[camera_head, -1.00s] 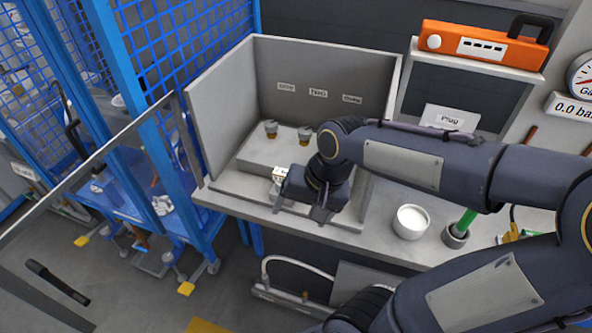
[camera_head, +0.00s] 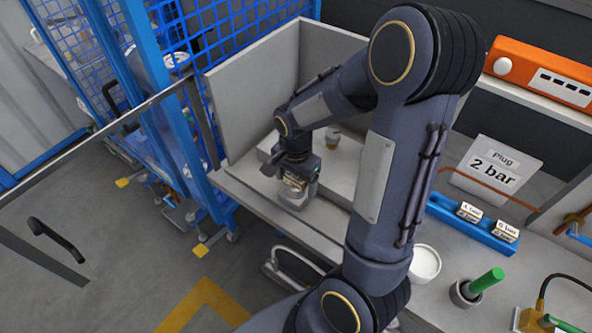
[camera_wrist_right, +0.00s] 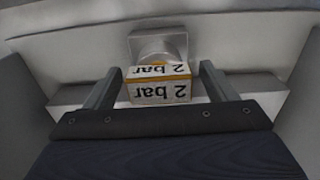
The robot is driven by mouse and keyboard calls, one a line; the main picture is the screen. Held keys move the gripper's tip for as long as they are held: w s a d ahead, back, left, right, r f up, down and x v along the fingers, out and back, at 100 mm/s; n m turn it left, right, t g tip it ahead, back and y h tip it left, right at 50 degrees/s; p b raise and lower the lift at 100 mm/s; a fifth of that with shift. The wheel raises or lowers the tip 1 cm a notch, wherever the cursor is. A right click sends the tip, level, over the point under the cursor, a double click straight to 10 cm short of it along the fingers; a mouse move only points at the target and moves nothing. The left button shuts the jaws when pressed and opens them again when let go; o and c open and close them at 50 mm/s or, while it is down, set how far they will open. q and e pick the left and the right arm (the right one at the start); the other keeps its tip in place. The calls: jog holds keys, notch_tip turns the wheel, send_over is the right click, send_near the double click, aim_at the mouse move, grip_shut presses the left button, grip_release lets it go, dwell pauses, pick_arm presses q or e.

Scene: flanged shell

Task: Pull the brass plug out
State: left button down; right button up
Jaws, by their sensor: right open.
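A small block marked "2 bar" (camera_wrist_right: 160,88), white with a yellow-orange edge, sits between the fingers of my right gripper (camera_wrist_right: 160,88). A gap shows on each side of it. The fingers are open. A grey metal fitting with a rounded front (camera_wrist_right: 158,46) is just behind the block. In the head view my right gripper (camera_head: 297,183) is low inside the grey booth, over a pale grey piece (camera_head: 293,202). I cannot tell whether the marked block is the brass plug; its lower part is hidden. My left gripper is out of view.
The grey booth wall (camera_head: 250,100) stands close on the left. A brass-coloured fitting (camera_head: 333,137) is behind my wrist. Right of my arm are a blue rack (camera_head: 440,208) with two marked blocks, a white cup (camera_head: 425,263), a green-handled tool (camera_head: 486,281) and a "Plug 2 bar" sign (camera_head: 493,168).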

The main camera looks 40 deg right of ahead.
jog(key=shift+f, duration=0.25)
jog(key=c, duration=1.1)
jog(key=shift+r+p, duration=2.45)
jog(key=shift+r, duration=0.6)
